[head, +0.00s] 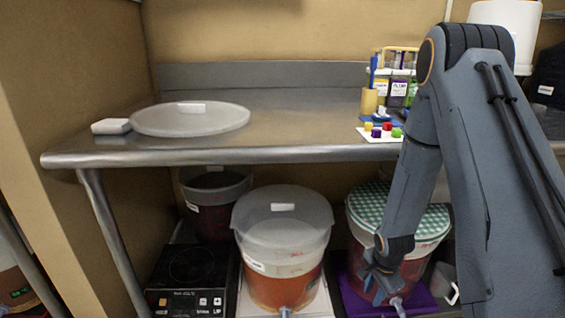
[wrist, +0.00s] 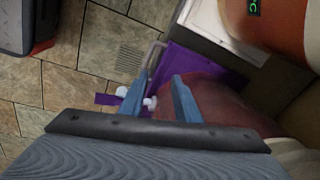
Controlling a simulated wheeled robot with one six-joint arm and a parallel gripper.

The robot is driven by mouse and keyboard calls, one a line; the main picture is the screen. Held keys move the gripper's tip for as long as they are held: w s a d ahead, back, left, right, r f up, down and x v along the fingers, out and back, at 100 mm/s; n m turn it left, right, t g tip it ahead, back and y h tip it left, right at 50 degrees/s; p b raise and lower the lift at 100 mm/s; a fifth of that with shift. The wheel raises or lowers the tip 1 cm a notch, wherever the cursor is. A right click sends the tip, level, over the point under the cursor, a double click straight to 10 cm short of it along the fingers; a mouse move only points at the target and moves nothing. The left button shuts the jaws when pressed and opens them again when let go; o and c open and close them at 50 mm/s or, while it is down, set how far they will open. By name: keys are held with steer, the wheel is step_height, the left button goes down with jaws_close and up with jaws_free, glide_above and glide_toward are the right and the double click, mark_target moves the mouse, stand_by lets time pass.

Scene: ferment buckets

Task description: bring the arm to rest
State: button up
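My arm reaches down past the front edge of the steel table, and my gripper (head: 376,284) is low in front of the right bucket (head: 412,270). That bucket holds dark red liquid and has a green checked cloth over its top. In the wrist view my gripper (wrist: 160,82) has its two blue fingers apart. A white tap (wrist: 150,102) shows near the left finger, with the red bucket behind the right finger. I see nothing held; whether a finger touches the tap I cannot tell.
A lidded bucket of orange liquid (head: 281,290) stands left of it, with a black hotplate (head: 188,275) further left. The steel table (head: 290,125) above carries a round lid (head: 190,119), bottles and coloured cubes.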

steer(key=s+a+r+n, duration=0.3)
steer(key=a+r+n, duration=0.25)
steer(key=r, duration=0.55)
steer(key=s+a+r+n, duration=0.35)
steer(key=a+r, duration=0.35)
steer(key=r, duration=0.4)
steer(key=s+a+r+n+g+p, duration=0.1)
steer(key=s+a+r+n, duration=0.35)
steer(key=s+r, duration=0.3)
steer(key=s+a+r+n+g, duration=0.1)
steer(key=s+a+r+n, duration=0.4)
steer(key=s, duration=0.4)
steer(key=d+r+m+p, duration=0.4)
steer(key=d+r+p, duration=0.8)
steer(key=p, duration=0.8)
steer(key=shift+s+r+p, duration=0.2)
steer(key=shift+r+p, duration=0.1)
steer(key=shift+r, duration=0.2)
steer(key=shift+d, duration=0.1)
